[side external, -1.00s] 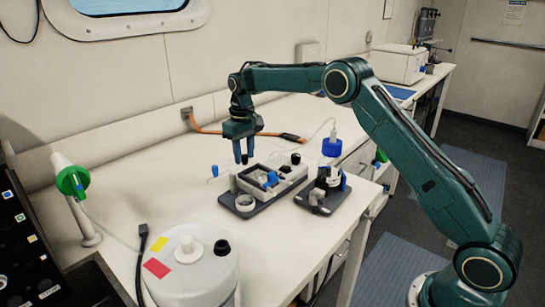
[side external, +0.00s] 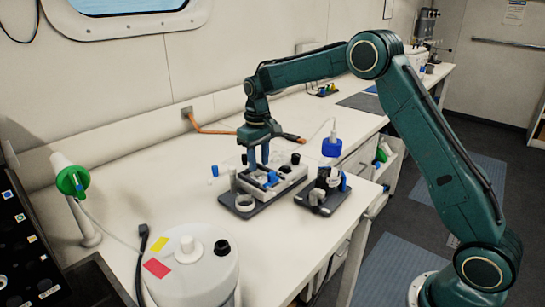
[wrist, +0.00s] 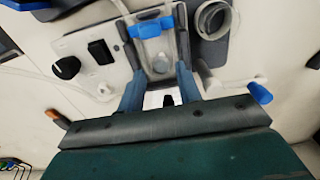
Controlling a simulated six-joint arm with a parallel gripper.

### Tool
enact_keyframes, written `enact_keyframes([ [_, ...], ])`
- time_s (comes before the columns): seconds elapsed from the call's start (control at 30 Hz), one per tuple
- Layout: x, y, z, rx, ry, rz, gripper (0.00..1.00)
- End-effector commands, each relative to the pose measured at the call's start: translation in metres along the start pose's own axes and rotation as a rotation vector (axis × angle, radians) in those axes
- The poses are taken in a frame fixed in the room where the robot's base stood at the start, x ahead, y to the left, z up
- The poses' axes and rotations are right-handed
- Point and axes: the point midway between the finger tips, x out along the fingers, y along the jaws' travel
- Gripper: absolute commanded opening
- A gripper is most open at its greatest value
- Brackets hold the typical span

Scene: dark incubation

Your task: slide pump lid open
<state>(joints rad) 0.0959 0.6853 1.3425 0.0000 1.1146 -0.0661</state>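The pump (side external: 287,183) is a pale box on a dark base plate, with a black knob and an open-looking bay holding blue parts. In the wrist view its pale panel (wrist: 82,45) carries the black knob and a black switch, beside the bay with a blue piece (wrist: 150,28). I cannot clearly make out the lid; a faint transparent sheet may lie over the pump. My gripper (side external: 258,158) points down just above the pump's bay. In the wrist view its two blue-grey fingers (wrist: 160,92) are apart, with a small black part visible between them; I cannot tell whether they touch anything.
A round white vessel (side external: 195,270) is at the front, and a green-ringed white holder (side external: 72,181) at left. An orange cable (side external: 215,130) runs behind.

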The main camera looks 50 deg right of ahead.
Motion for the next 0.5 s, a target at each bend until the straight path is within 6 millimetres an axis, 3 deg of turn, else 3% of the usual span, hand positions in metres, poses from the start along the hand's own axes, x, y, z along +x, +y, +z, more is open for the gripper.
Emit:
enact_keyframes([
  [0.5,-0.0086,0.0,-0.0008,0.0,0.003,0.0,0.35],
])
